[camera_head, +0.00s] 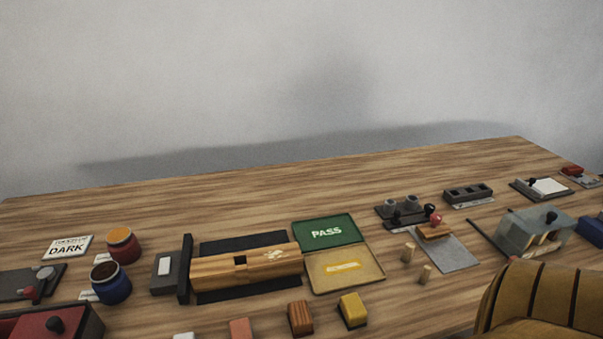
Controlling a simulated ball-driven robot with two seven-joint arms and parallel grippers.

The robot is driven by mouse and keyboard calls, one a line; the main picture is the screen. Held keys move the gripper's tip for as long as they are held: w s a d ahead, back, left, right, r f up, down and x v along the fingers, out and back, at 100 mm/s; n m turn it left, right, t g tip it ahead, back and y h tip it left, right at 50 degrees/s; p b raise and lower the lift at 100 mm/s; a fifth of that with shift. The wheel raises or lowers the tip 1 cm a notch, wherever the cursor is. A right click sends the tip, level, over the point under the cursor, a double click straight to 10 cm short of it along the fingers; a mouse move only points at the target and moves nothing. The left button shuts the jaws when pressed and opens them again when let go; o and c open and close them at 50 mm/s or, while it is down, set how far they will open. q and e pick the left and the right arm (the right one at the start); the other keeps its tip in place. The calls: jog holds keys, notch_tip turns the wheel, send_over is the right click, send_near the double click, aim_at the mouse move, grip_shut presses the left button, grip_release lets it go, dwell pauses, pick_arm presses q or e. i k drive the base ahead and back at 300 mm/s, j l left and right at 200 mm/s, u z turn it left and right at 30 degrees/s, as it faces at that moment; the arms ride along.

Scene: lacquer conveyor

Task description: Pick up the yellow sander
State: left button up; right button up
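A small yellow block (352,310), which looks like the yellow sander, sits on the wooden table near the bottom edge of the head view. Its front face is yellow and its left side is darker. It stands at the right end of a row of similar blocks, just right of an orange-brown block (300,317) and apart from it. Neither of my grippers shows in the head view, and nothing is touching the yellow block.
A pink block (241,328) and a white one (183,336) are cut by the bottom edge. Behind lie a wooden piece (245,268), a green PASS tray (327,232) and a yellow-marked tray (345,270). A mustard ribbed shape hides the lower right.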

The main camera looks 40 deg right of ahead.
aim_at(353, 314)
jog(key=z, duration=1.75)
jog(key=j, duration=0.15)
jog(key=k+u, duration=0.05)
